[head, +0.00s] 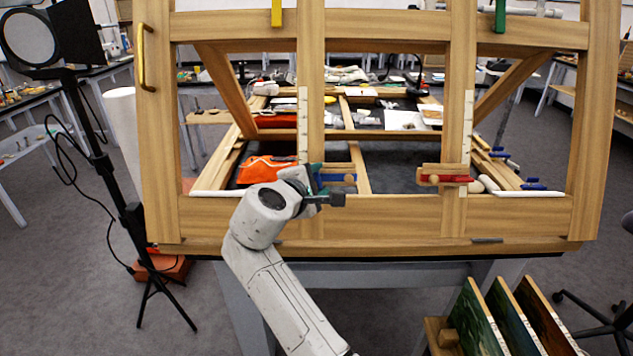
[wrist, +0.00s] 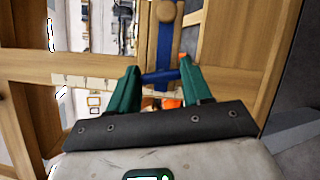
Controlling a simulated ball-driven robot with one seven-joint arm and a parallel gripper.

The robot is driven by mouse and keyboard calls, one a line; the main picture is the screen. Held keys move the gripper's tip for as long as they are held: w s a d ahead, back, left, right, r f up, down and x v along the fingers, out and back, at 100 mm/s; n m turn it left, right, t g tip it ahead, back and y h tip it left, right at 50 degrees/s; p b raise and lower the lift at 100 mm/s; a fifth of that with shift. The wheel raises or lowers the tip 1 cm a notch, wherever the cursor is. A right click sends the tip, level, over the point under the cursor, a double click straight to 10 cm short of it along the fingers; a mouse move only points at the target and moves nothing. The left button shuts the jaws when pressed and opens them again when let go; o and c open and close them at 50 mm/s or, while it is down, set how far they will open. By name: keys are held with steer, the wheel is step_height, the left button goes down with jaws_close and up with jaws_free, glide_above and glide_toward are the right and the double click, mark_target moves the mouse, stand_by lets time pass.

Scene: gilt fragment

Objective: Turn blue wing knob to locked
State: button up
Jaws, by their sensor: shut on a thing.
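The blue wing knob (head: 341,178) sits on the left upright of the wooden frame, low down near the bottom rail. In the wrist view its blue plate (wrist: 164,48) runs up and down, with a round wooden button at its top. A blue crossbar spans between the fingertips of my gripper (wrist: 162,78). The two green fingers are shut on this bar from either side. In the head view my gripper (head: 313,180) is at the knob's left end and hides part of it.
A red wing knob (head: 444,180) is on the right upright, with yellow (head: 277,12) and green (head: 500,15) ones at the top. A lamp stand (head: 100,160) stands left; painted panels (head: 515,318) lean at lower right.

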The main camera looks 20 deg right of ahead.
steer(key=m+g, duration=0.1)
steer(key=m, duration=0.1)
steer(key=m+g+y, duration=0.1)
steer(key=m, duration=0.2)
steer(key=shift+r+p, duration=0.2)
steer(key=shift+p, duration=0.15)
steer(key=m+g+y+p, duration=0.1)
steer(key=m+y, duration=0.1)
steer(key=m, duration=0.3)
steer(key=shift+d, duration=0.1)
steer(key=m+y+p, duration=0.1)
steer(key=m+y, duration=0.1)
steer(key=m, duration=0.2)
steer(key=shift+d+m+y+p, duration=0.15)
steer(key=shift+m+y+p, duration=0.15)
steer(key=shift+m+y, duration=1.25)
steer(key=shift+m+h, duration=0.25)
steer(key=shift+m, duration=0.2)
steer(key=o, duration=1.1)
steer(key=shift+c, duration=0.2)
steer(key=b+v, duration=0.1)
steer(key=v, duration=0.9)
steer(key=shift+s+r+b, duration=0.25)
steer(key=shift+b, duration=0.1)
